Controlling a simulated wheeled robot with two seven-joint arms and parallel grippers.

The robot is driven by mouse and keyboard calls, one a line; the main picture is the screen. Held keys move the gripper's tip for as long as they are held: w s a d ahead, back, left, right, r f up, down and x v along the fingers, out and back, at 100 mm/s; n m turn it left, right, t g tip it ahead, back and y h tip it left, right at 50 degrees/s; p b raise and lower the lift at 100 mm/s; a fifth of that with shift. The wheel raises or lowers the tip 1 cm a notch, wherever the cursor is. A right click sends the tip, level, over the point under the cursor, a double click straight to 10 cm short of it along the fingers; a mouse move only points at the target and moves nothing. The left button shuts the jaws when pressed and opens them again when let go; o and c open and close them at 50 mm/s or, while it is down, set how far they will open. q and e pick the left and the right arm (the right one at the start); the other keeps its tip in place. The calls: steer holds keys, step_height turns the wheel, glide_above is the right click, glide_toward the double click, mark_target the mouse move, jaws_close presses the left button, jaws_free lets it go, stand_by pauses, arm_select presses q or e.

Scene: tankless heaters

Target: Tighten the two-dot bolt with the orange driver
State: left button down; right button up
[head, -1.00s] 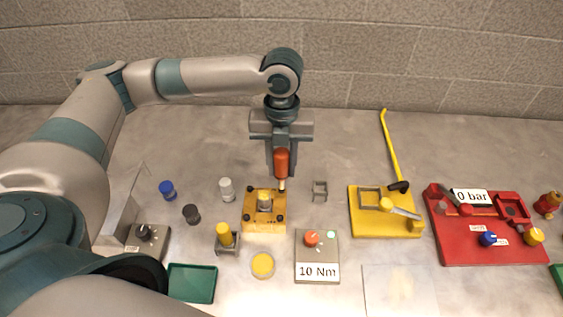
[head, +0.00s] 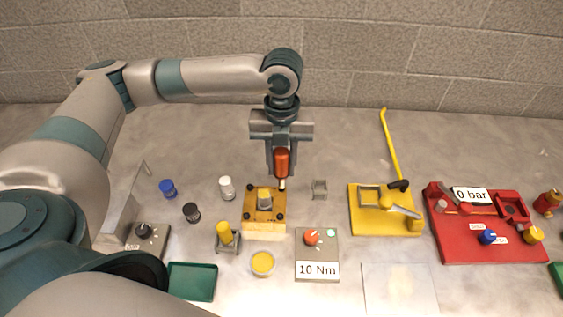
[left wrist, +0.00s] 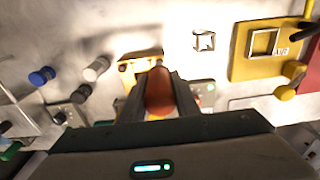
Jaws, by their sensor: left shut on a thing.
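My left gripper (head: 282,160) is shut on the orange driver (head: 282,163), which hangs upright with its tip down. The driver's tip is at the far right corner of the yellow block (head: 264,222), over or close to the bolt there; I cannot tell if they touch. Dark bolts show at the block's other corners, such as the near left bolt (head: 249,229). Their dot marks are too small to read. In the left wrist view the orange handle (left wrist: 159,92) sits between the fingers and hides part of the block (left wrist: 140,66). My right gripper is not in view.
A grey box labelled 10 Nm (head: 317,255) with a red knob stands right of the block. A yellow fixture (head: 384,221) and a red 0 bar panel (head: 480,235) are farther right. Blue (head: 168,189), white (head: 227,188) and black (head: 191,212) caps stand left. A green tray (head: 193,282) lies in front.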

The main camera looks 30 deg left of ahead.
mark_target(283, 151)
arm_select(q)
steer(key=shift+f, duration=0.2)
stand_by(0.4)
steer(key=shift+f, duration=0.2)
stand_by(0.4)
steer(key=shift+s, duration=0.1)
stand_by(0.4)
stand_by(0.5)
step_height(283, 151, up, 3)
steer(key=p, duration=0.3)
steer(key=shift+r+p, duration=0.15)
steer(key=shift+p, duration=0.15)
steer(key=shift+r+p, duration=1.95)
steer(key=shift+p, duration=0.25)
steer(key=shift+w+d, duration=0.1)
steer(key=shift+w, duration=0.1)
